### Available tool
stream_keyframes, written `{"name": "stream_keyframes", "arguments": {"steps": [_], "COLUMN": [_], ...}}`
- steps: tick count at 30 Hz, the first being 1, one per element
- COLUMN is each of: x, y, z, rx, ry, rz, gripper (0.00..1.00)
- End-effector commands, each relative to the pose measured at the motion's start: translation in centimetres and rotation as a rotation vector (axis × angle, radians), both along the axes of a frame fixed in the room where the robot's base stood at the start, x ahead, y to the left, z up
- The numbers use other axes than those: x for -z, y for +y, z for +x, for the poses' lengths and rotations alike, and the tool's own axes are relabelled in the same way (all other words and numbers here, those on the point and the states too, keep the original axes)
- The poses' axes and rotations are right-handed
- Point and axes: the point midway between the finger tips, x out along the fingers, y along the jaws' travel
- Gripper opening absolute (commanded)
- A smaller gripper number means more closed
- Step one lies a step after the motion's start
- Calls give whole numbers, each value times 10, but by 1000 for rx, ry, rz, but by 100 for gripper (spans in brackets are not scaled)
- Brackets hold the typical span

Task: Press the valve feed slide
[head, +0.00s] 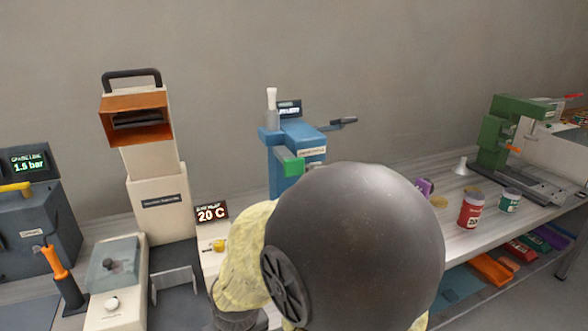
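No part can be surely picked out as the valve feed slide, as the small labels are too blurred to read. A blue machine (309,137) stands at the middle back, with a green block (291,166) on its front, a white bottle-like part on top and a dark lever at right. My own arm, a large dark rounded link with a yellowish part, fills the lower middle and covers the blue machine's lower front. My gripper does not show.
A tall cream machine (160,205) with an orange opening stands left of the blue one. A "20 C" display (211,214) is beside it. An orange-handled tool (55,262) is far left. Red (470,211) and green (509,201) cans and a green machine (494,134) are at right.

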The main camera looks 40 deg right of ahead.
Motion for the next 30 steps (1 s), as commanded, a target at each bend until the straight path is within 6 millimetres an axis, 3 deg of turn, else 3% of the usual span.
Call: {"name": "stream_keyframes", "arguments": {"steps": [1,6,30], "x": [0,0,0], "y": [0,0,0], "z": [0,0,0], "rx": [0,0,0], "ry": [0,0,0], "rz": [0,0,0], "gripper": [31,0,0]}}
